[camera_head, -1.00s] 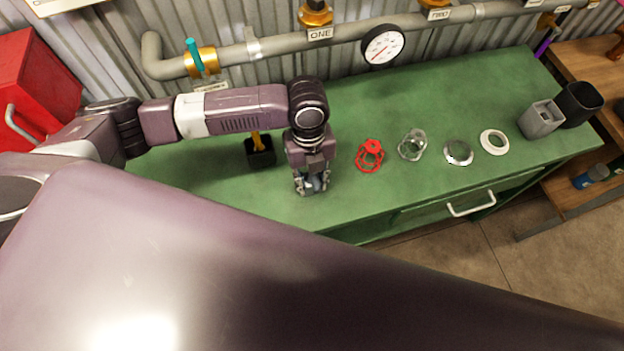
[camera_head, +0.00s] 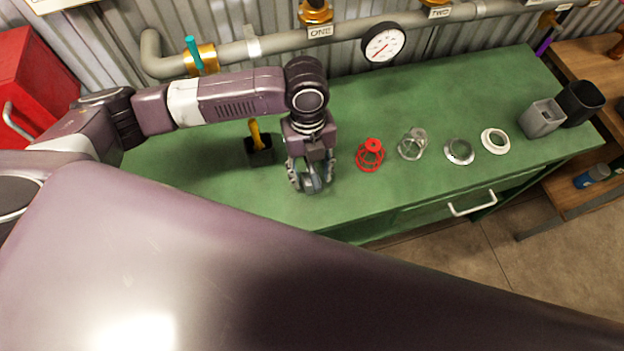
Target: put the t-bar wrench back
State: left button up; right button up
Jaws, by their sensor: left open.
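A yellow-handled tool (camera_head: 255,131), which looks like the t-bar wrench, stands in a black block (camera_head: 261,156) on the green bench (camera_head: 230,190). Only its upper part shows, so I cannot tell how deep it sits. My left gripper (camera_head: 311,184) is to the right of the block, pointing down low over the bench. Its fingers are spread apart. A small grey rounded thing shows between or under the fingers, and I cannot tell what it is. The gripper does not touch the yellow tool. My right gripper is not in view.
Right of the gripper lie a red handwheel-like cage (camera_head: 370,155), a clear cage (camera_head: 412,144), a metal ring (camera_head: 459,151) and a white ring (camera_head: 495,141). Grey (camera_head: 541,118) and black (camera_head: 580,102) holders stand farther right. A pipe (camera_head: 350,32) with a gauge (camera_head: 383,44) runs behind.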

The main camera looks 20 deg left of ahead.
pick_arm(q)
jog(key=r, duration=0.6)
jog(key=w+r+b, duration=0.1)
jog(key=r, duration=0.1)
jog(key=shift+a+r, duration=0.3)
jog(key=shift+r, duration=0.1)
jog(key=shift+s, duration=0.1)
